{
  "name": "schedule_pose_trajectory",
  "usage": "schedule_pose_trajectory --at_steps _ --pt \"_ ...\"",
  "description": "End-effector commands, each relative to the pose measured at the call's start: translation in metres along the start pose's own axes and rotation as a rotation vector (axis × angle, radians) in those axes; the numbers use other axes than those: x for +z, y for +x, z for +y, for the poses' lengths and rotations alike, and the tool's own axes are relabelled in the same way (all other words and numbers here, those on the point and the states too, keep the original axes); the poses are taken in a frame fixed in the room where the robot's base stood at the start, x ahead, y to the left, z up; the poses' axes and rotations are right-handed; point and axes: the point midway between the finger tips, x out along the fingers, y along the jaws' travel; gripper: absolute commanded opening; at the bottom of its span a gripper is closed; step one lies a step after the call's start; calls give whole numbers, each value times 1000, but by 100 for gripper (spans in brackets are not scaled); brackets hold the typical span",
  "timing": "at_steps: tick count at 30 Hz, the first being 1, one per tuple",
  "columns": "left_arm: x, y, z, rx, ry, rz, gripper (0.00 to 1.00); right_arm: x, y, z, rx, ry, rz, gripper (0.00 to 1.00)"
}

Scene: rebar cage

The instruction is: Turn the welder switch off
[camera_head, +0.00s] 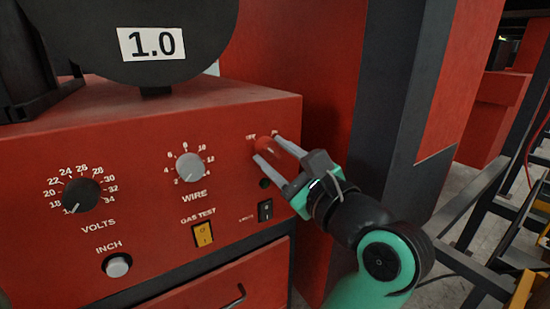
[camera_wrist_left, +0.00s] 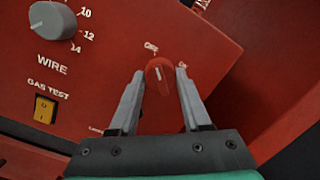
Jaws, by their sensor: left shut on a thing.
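The welder switch is a small red rotary knob on the red front panel, seen in the head view (camera_head: 265,146) and in the left wrist view (camera_wrist_left: 160,76). In the wrist view its white mark points up, close to the OFF label (camera_wrist_left: 151,47); the ON label (camera_wrist_left: 182,69) is to its right. My left gripper (camera_head: 266,150) is shut on the knob, one finger on each side; its fingers (camera_wrist_left: 160,84) also show in the wrist view. My right gripper is not in view.
On the same panel are the black VOLTS dial (camera_head: 82,196), the grey WIRE dial (camera_head: 189,167), the yellow GAS TEST switch (camera_head: 203,233), a black rocker switch (camera_head: 265,210) and the INCH button (camera_head: 118,266). A dark red-and-grey column stands right of the panel.

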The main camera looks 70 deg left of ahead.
Motion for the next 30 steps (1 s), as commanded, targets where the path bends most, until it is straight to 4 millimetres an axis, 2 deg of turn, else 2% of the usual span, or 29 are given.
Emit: schedule_pose_trajectory --at_steps 8,9,13,23,26,30 --pt "1 0 0 -1 -4 -1 0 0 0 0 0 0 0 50" --pt "1 0 0 -1 -4 -1 53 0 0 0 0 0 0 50" --pt "1 0 0 0 -2 -1 76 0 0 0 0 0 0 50" --pt "0 -2 0 -1 0 0 78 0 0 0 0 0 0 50" --pt "0 -13 -1 -2 1 2 78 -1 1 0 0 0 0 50" --pt "0 -42 -1 -4 1 3 78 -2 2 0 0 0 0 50"
